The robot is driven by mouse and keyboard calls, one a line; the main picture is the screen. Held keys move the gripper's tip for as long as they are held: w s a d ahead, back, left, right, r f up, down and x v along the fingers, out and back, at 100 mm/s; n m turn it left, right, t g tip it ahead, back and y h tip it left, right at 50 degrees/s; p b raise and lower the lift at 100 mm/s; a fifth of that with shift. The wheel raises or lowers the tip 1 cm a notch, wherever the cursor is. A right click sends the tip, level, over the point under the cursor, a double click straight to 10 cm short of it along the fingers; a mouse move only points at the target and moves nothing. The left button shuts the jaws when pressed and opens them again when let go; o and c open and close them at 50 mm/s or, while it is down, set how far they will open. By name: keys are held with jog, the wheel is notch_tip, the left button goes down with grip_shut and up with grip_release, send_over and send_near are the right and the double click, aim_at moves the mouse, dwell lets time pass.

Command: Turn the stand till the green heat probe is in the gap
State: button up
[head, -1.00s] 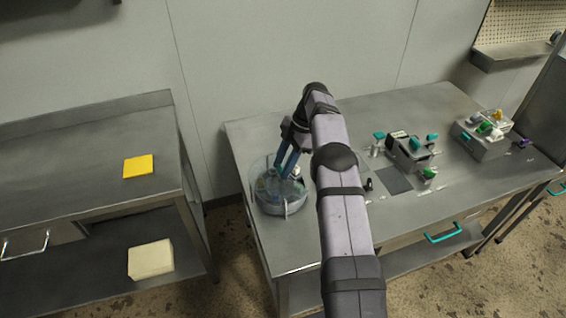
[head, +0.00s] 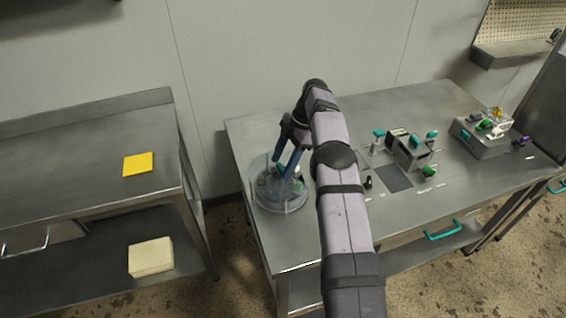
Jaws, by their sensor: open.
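The round stand (head: 281,206) sits at the left end of the steel table, with a clear see-through wall around it. Several small items stand inside, and they are too small and too covered by my fingers to tell apart surely. I cannot pick out the green heat probe or the gap with certainty. My gripper (head: 283,174) is over the stand, pointing down, with its two blue fingers apart and their tips inside the clear wall. I cannot tell whether a finger touches anything.
Right of my arm stand a grey device (head: 409,150) with teal knobs and a grey box (head: 483,138) with coloured parts.

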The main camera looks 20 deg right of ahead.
notch_tip(320, 180, up, 10)
jog(key=p, duration=0.3)
jog(key=shift+f, duration=0.15)
jog(key=shift+c, duration=0.6)
